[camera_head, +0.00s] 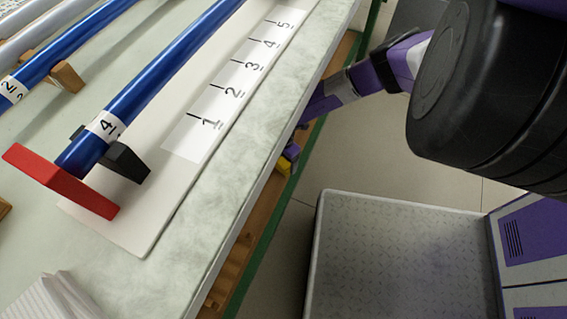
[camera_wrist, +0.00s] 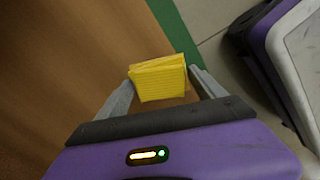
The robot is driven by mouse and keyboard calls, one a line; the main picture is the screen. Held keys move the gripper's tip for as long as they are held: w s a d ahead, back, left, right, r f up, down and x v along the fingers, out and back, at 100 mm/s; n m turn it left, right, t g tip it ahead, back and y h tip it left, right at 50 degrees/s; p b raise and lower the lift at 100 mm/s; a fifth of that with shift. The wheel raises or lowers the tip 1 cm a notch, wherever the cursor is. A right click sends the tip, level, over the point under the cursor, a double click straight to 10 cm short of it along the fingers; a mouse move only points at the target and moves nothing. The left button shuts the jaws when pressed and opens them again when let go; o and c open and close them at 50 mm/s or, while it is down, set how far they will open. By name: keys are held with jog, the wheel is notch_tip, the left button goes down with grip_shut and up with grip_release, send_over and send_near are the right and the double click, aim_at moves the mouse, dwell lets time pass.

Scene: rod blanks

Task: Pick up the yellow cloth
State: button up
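The yellow cloth (camera_wrist: 160,80) is a folded, ribbed pad in the wrist view, over a brown wooden surface. It lies between the two fingertips of my gripper (camera_wrist: 161,76). The fingers are spread wide, one on each side of it. The left fingertip is very close to its edge, and I cannot tell if it touches. A narrow gap shows at the right fingertip. In the head view a small part of the cloth (camera_head: 284,166) shows below the table edge, beside my gripper, which is mostly hidden there by the table.
Above is a table (camera_head: 235,205) with blue rods (camera_head: 160,75), a red end stop (camera_head: 62,181), a numbered strip (camera_head: 232,92) and a stack of white cloths (camera_head: 55,300). The wooden shelf (camera_wrist: 60,60) has a green edge (camera_wrist: 172,25). Tiled floor lies beyond.

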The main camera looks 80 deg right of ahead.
aim_at(284, 161)
jog(key=c, duration=0.4)
jog(key=shift+r, duration=0.1)
notch_tip(284, 161, up, 10)
jog(key=p, duration=0.6)
jog(key=o, duration=0.6)
jog(key=c, duration=0.4)
jog(key=shift+c, duration=0.2)
